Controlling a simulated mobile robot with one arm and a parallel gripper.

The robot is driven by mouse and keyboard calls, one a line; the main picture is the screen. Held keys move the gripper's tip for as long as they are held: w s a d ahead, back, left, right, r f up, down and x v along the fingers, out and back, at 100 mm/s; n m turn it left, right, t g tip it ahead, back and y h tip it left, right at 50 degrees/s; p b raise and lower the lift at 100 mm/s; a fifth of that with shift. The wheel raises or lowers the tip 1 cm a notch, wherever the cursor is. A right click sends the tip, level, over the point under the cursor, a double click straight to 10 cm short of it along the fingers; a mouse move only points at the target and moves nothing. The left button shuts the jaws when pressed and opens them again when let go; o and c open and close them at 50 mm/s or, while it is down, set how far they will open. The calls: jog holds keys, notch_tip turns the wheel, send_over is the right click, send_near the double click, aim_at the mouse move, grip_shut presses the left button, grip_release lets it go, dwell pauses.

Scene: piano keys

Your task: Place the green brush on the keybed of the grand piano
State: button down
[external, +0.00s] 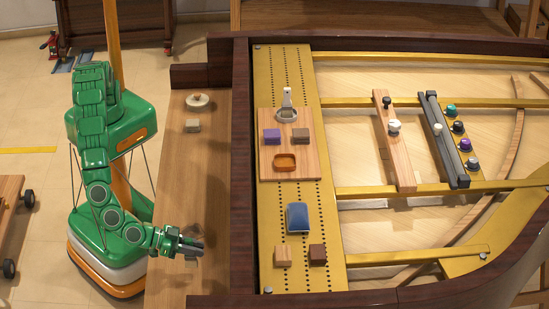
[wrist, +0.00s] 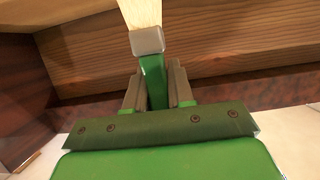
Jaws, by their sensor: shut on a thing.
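In the wrist view the green brush (wrist: 153,80) stands between the fingers of my gripper (wrist: 156,92). Its green handle is clasped, and its grey ferrule and pale bristles point away from my gripper. In the external view my gripper (external: 194,246) is over the near end of the keybed (external: 188,200), the long wooden shelf along the left side of the grand piano (external: 241,180). The brush is too small to make out clearly there. I cannot tell how high it is above the keybed.
A round pale object (external: 198,101) and a small block (external: 192,126) sit at the keybed's far end; its middle is clear. A dark raised rim separates it from the gold plate, which holds a wooden board (external: 301,170), blue cushion (external: 298,217) and two blocks.

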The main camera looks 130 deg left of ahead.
aim_at(196, 259)
jog(key=shift+w+d+f, duration=0.1)
jog(key=shift+w+f, duration=0.15)
jog(key=shift+f, duration=0.8)
jog(key=shift+w+f, duration=0.25)
jog(key=shift+f, duration=0.75)
jog(key=shift+f, duration=0.1)
jog(key=c, duration=1)
grip_release()
jog(key=shift+d+r, duration=0.1)
jog(key=shift+r, duration=0.1)
jog(key=v, duration=1.2)
jog(key=shift+f, duration=0.1)
